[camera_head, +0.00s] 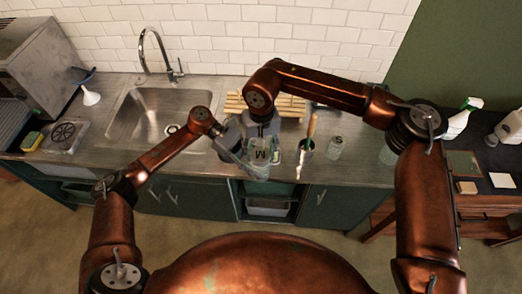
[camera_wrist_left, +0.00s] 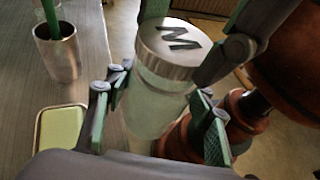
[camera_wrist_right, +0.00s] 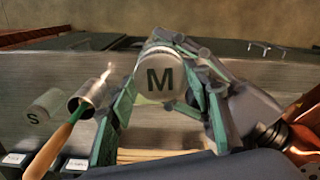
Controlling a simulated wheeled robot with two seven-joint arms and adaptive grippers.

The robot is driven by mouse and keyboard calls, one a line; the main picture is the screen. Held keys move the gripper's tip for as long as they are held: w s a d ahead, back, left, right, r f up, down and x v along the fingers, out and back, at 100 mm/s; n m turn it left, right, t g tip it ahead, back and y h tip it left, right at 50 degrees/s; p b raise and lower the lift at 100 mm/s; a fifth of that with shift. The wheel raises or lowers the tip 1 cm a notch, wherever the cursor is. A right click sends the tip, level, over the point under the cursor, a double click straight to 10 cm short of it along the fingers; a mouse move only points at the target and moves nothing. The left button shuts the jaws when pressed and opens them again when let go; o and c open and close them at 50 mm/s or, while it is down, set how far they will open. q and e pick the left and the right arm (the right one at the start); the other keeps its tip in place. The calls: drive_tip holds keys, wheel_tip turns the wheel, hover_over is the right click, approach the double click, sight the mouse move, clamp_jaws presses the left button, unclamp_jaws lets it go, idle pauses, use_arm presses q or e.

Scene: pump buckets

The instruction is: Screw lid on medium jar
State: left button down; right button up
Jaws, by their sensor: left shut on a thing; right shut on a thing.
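The medium jar (camera_wrist_left: 155,108) is pale and see-through and stands between the fingers of my left gripper (camera_wrist_left: 158,118). A metal lid marked M (camera_wrist_left: 170,44) sits on its mouth, level with the rim; how tight it is I cannot tell. My right gripper (camera_wrist_right: 164,100) reaches down over the jar from above, with its fingers on either side of the lid (camera_wrist_right: 160,77). Both grippers are shut on their parts. In the head view the lid (camera_head: 261,155) shows near the counter's front edge, and the two grippers hide most of the jar.
A metal cup (camera_wrist_left: 58,55) with a green-and-wood handled tool stands beside the jar. A small jar marked S (camera_head: 335,146) is to its right. A pale green rectangular item (camera_wrist_left: 62,138) lies close by. A wooden rack (camera_head: 290,106) is behind. The sink (camera_head: 150,118) is left.

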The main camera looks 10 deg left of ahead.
drive_tip(key=shift+f, duration=0.5)
